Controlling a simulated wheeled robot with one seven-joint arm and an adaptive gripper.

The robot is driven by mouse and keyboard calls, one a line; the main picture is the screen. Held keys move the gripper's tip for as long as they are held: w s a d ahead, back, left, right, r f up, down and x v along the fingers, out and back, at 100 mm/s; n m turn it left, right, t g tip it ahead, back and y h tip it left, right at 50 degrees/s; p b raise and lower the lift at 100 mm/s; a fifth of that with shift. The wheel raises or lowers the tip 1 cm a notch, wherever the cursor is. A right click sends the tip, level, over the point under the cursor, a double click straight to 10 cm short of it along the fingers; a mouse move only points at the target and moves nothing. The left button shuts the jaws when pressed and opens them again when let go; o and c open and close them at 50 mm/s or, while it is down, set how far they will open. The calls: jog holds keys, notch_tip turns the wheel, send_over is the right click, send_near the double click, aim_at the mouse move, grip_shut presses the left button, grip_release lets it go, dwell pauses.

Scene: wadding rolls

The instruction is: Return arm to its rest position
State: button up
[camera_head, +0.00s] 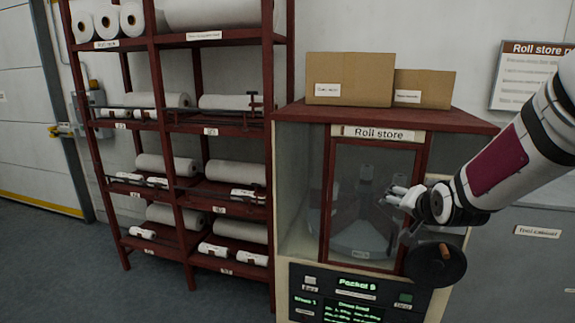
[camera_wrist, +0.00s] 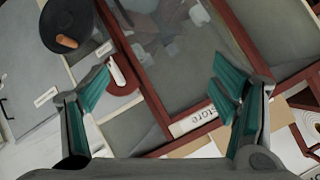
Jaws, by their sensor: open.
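My gripper (camera_head: 390,199) is in front of the glass door (camera_head: 368,215) of the cabinet labelled "Roll store" (camera_head: 480,119). In the wrist view my gripper (camera_wrist: 172,90) has its two green-padded fingers spread wide, with nothing between them. My white arm (camera_head: 520,140) reaches in from the right. Behind the glass a pale round shape shows dimly; its contents are not clear.
A dark round handwheel (camera_head: 436,265) with an orange knob sits at the cabinet's right, just below my gripper. A lit control panel (camera_head: 355,295) is below the door. Cardboard boxes (camera_head: 350,78) stand on top. A red shelf rack (camera_head: 180,220) with white rolls stands left. Open floor (camera_head: 60,265) lies at lower left.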

jog(key=s+a+r+n+g, duration=0.2)
jog(key=s+a, duration=0.1)
jog(key=s, duration=0.8)
jog(key=s+a+r+n+g, duration=0.2)
jog(key=s+a+n, duration=0.1)
jog(key=s, duration=0.8)
jog(key=s+a+r+n+g+y, duration=0.1)
jog(key=s+a+r+n, duration=0.1)
jog(key=s, duration=0.9)
jog(key=shift+s+a+r+n+g, duration=0.25)
jog(key=shift+s+a+n+g, duration=0.15)
jog(key=shift+a+n, duration=0.25)
